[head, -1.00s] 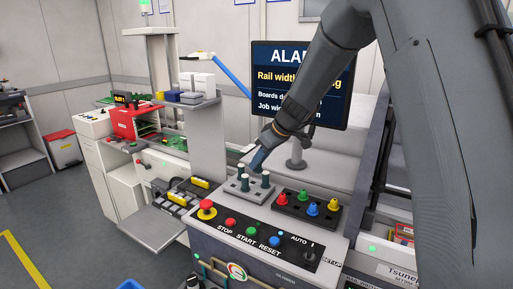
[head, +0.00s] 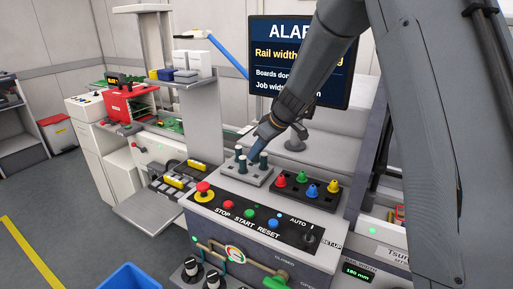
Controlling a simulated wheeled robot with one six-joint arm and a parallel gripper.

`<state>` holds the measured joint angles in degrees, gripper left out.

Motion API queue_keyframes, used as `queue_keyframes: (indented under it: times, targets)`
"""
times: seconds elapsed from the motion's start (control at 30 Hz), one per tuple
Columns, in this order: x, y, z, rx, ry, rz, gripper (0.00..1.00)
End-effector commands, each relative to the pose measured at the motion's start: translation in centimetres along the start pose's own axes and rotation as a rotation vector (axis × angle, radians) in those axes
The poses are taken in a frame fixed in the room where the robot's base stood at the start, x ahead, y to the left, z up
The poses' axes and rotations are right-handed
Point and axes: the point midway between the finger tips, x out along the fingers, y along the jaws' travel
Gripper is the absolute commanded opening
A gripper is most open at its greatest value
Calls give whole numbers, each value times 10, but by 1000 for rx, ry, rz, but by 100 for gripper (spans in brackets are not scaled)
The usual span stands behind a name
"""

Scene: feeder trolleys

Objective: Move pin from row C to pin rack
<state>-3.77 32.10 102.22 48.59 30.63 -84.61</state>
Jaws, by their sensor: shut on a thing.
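A light grey block with several dark pins upright in it, which looks like the pin rack (head: 258,180), sits on top of the console. A dark pin (head: 263,158) stands at its right and another pin (head: 242,164) at its front left. My gripper (head: 252,157) reaches down from the upper right, its blue fingers among the pins. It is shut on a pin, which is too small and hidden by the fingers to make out. I cannot tell whether that pin is seated in a hole. No row C label is readable.
A black block (head: 318,199) with red, green, blue and yellow knobs stands right of the rack. A button panel (head: 250,219) lies in front. A monitor (head: 262,93) stands behind my arm. A blue bin (head: 130,277) is on the floor at the lower left.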

Motion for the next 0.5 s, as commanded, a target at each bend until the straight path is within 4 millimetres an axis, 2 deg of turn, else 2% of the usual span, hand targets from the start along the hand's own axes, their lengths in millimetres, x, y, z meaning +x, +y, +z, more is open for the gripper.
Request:
queue_keyframes:
  times: [0.5]
  targets:
    - [29,0,18,0,0,0,0]
